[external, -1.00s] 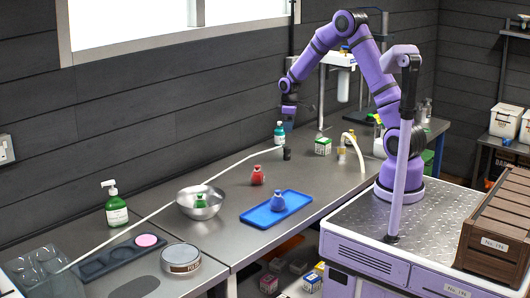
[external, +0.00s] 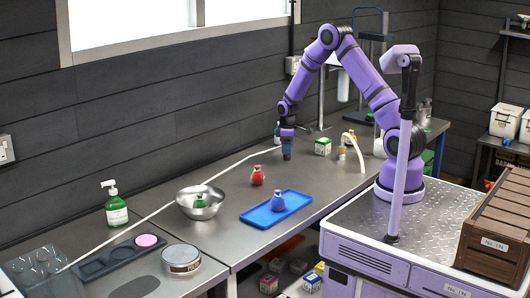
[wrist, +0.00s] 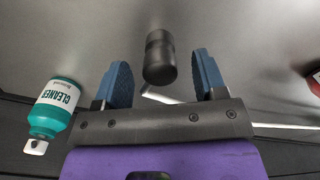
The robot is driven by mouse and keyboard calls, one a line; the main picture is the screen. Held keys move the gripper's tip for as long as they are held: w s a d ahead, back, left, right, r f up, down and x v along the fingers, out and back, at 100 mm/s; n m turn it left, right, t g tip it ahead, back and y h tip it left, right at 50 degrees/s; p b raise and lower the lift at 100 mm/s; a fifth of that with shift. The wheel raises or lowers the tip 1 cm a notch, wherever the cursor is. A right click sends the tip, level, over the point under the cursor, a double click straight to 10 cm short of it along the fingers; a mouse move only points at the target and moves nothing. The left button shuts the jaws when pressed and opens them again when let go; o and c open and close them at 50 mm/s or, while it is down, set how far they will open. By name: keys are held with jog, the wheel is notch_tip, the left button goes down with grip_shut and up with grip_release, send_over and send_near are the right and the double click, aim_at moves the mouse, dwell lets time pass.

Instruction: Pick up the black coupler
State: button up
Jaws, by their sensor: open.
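The black coupler (wrist: 159,58) is a short dark cylinder standing on the metal bench. In the wrist view it lies between and just beyond the two blue fingertips of my gripper (wrist: 161,75), with a gap on each side. My gripper is open and empty. In the external view my gripper (external: 287,150) points down over the bench by the wall, and it hides the coupler there.
A teal cleaner bottle (wrist: 54,107) stands close beside my gripper. A red flask (external: 257,175) stands nearer the camera, by a blue tray (external: 276,208) holding a blue flask (external: 278,201). A pale hose (external: 225,168) runs along the bench. A green-and-white box (external: 322,147) is to the right.

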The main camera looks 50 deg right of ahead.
notch_tip(320, 180, down, 3)
jog(key=shift+r, duration=0.1)
jog(key=c, duration=1)
jog(key=shift+r, duration=0.15)
